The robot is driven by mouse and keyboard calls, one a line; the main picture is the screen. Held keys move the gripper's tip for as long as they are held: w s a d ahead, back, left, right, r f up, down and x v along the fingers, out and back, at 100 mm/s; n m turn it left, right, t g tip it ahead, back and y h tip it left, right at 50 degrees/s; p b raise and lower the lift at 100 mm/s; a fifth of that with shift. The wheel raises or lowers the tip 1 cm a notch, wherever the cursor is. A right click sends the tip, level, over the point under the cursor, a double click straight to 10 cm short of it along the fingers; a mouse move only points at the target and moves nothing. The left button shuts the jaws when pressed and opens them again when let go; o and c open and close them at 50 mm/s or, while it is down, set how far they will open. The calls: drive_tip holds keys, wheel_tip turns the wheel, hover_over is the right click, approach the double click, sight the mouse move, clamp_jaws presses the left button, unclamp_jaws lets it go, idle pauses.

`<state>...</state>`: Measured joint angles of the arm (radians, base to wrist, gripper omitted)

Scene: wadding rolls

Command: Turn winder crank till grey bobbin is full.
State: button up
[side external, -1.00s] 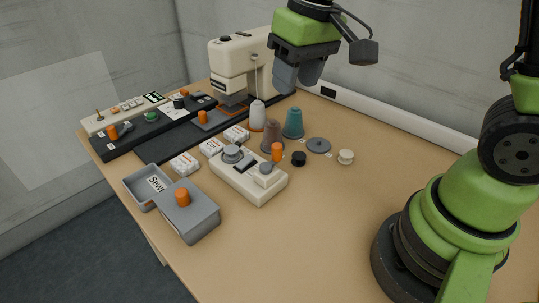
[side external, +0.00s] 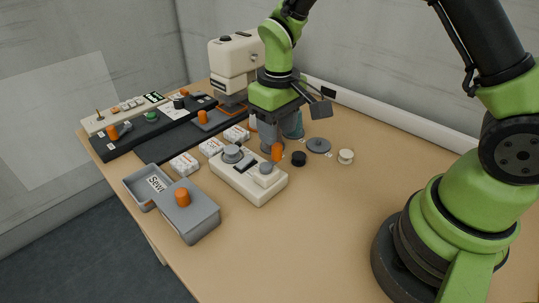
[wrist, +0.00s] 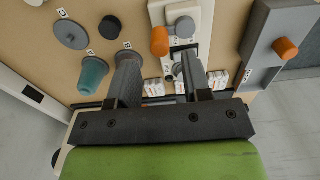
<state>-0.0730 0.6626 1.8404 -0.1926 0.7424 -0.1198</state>
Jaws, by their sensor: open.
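The cream winder (side external: 246,184) stands mid-table, and its top end shows in the wrist view (wrist: 207,18). A round grey piece (side external: 232,153), which may be the grey bobbin, sits on its far-left end; I cannot tell how much thread it holds. The crank's orange knob (side external: 277,152) stands up at the winder's right end, by a grey round hub (side external: 266,168); the knob also shows in the wrist view (wrist: 159,41). My gripper (side external: 272,146) is open and empty, pointing down behind the winder near the knob, apart from it in the wrist view (wrist: 160,75).
A teal thread cone (side external: 297,126) stands beside my gripper; a brownish cone (wrist: 128,66) is partly hidden by a finger. White boxes (side external: 184,164) and a grey orange-knobbed box (side external: 190,215) stand left.

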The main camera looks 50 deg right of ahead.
sight(270, 165)
idle(0.3)
drive_tip(key=shift+f, duration=2.35)
drive_tip(key=c, duration=0.7)
drive_tip(key=shift+o, duration=0.2)
drive_tip(key=shift+s+a, duration=0.3)
drive_tip(key=shift+s, duration=0.65)
drive_tip(key=shift+s+a, duration=0.55)
drive_tip(key=shift+a, duration=0.3)
